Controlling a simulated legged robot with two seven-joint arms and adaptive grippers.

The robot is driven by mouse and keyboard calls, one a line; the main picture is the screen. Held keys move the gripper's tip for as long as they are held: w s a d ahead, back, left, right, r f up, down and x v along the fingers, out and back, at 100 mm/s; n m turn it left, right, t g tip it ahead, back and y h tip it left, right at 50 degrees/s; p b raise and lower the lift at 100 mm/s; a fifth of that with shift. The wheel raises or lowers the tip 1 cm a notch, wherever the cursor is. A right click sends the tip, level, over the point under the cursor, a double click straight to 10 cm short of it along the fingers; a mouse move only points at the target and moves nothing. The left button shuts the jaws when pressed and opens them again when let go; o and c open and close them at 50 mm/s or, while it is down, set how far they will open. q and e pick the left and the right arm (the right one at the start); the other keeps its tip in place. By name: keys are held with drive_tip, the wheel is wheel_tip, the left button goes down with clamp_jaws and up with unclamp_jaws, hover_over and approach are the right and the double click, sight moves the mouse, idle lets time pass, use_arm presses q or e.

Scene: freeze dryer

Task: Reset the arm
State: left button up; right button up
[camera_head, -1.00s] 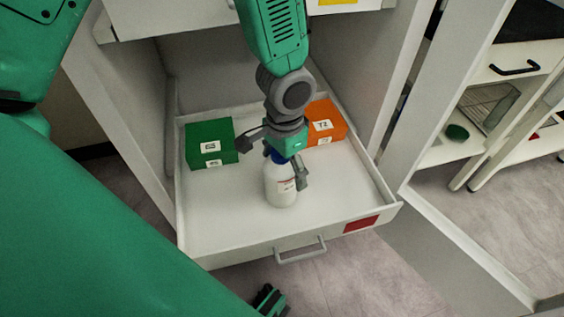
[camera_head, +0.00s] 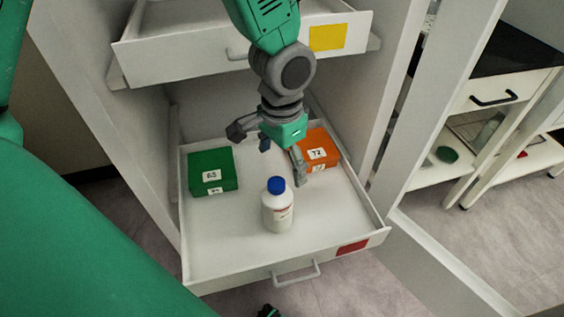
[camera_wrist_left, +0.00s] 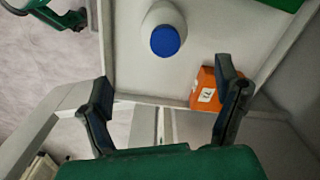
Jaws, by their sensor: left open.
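My left gripper (camera_head: 268,154) is open and empty above the lower drawer (camera_head: 230,262), behind and above a white bottle (camera_head: 277,212) with a blue cap. The bottle stands upright in the drawer, apart from the fingers. In the left wrist view, the open fingers (camera_wrist_left: 165,92) show with the bottle (camera_wrist_left: 163,14) beyond them and its cap (camera_wrist_left: 165,41) facing the camera. A small dark part at the bottom edge of the head view (camera_head: 268,311) may belong to my right gripper; its fingers cannot be made out.
A green box (camera_head: 212,172) and an orange box (camera_head: 318,150) lie at the back of the drawer; the left gripper's right finger is close to the orange one. An upper drawer (camera_head: 190,58) with a yellow label sits above. Cabinet walls flank both sides.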

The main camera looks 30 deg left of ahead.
use_arm(q)
drive_tip(key=shift+a+f, duration=0.15)
drive_tip(key=shift+a, duration=0.2)
